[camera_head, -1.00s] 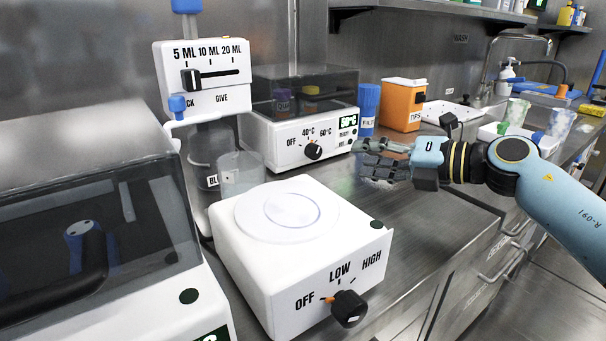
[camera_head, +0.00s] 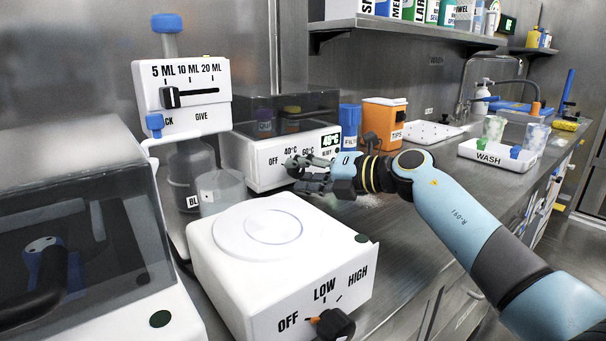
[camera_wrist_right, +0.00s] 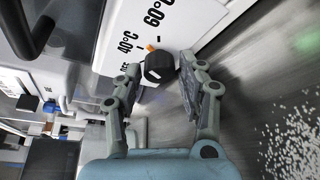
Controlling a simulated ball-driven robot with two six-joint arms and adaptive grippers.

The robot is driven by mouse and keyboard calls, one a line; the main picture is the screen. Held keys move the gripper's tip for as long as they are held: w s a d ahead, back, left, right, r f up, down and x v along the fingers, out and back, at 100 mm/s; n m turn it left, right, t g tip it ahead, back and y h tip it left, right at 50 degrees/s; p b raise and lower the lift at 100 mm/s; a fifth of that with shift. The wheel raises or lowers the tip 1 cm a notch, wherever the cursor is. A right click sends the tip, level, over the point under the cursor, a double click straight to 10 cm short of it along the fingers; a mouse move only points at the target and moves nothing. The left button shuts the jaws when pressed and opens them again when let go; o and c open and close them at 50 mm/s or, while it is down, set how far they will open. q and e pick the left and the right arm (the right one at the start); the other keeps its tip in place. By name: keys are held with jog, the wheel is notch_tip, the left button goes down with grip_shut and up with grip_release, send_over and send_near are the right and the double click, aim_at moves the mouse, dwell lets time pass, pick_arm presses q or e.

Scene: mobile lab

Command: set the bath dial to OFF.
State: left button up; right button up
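The bath (camera_head: 262,166) is a white box with a smoky clear lid, behind the stirrer on the bench. Its front carries OFF, 40°C and 60°C marks and a small green display (camera_head: 330,141). Its black dial (camera_wrist_right: 158,68) shows in the right wrist view, with an orange pointer mark toward the 40°C–60°C side, away from OFF. My right gripper (camera_wrist_right: 160,80) is open, with one finger on each side of the dial and a visible gap. In the head view my right gripper (camera_head: 303,172) hides the dial. My left gripper is not in view.
A white stirrer (camera_head: 225,270) with its own OFF/LOW/HIGH knob (camera_head: 333,325) stands in front. A beaker (camera_head: 221,190) and a dispenser (camera_head: 186,95) are left of the bath. A blue filter box (camera_head: 350,125) and orange tips box (camera_head: 383,122) stand right of it.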

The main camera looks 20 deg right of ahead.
jog(key=shift+c, duration=0.5)
grip_shut()
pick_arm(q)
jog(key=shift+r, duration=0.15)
